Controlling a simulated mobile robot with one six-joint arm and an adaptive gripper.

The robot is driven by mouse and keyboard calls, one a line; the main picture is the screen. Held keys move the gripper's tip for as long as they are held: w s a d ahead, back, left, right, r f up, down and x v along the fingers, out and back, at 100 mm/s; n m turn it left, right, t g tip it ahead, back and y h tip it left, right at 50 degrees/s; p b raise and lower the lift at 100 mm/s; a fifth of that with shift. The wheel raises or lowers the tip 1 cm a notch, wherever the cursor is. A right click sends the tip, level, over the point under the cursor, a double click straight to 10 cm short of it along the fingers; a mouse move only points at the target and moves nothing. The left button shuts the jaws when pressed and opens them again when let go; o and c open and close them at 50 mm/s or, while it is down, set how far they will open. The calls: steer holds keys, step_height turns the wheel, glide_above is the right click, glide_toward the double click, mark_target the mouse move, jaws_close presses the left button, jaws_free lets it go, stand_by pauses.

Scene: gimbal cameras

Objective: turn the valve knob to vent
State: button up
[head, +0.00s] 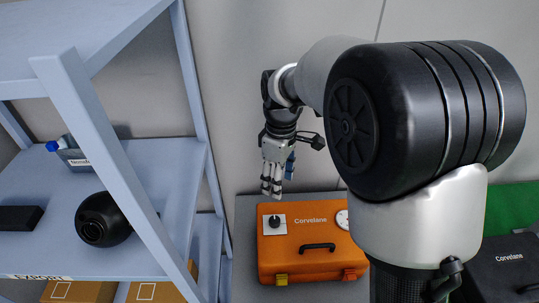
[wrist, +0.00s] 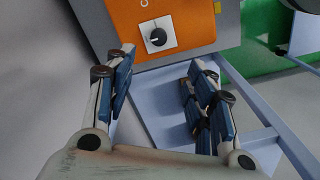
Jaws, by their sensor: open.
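The valve knob (head: 274,222) is a small black knob on a white square plate on top of an orange case (head: 310,265). In the wrist view the knob (wrist: 157,38) shows a light pointer mark toward its left side; I cannot read any vent label. My gripper (head: 272,188) hangs above the far left part of the case, pointing down. In the wrist view my gripper (wrist: 163,85) is open, with blue-padded fingers spread wide and nothing between them. The knob lies beyond the fingertips, untouched.
A round white dial (head: 342,219) sits right of the knob, partly hidden by my arm. A black handle (head: 317,247) is on the case front. A blue-grey shelf (head: 110,120) stands close at left, holding a black round device (head: 103,219). A dark case (head: 505,265) is at right.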

mark_target(274, 219)
steer(key=f+b, duration=0.1)
steer(key=f, duration=0.5)
steer(key=f+b, duration=0.1)
steer(key=f, duration=0.5)
steer(key=f+b, duration=0.1)
steer(key=f, duration=0.5)
steer(key=shift+w+a, duration=0.1)
steer(key=shift+a, duration=0.25)
steer(key=shift+r, duration=0.1)
steer(key=shift+c, duration=0.4)
steer(key=c, duration=1)
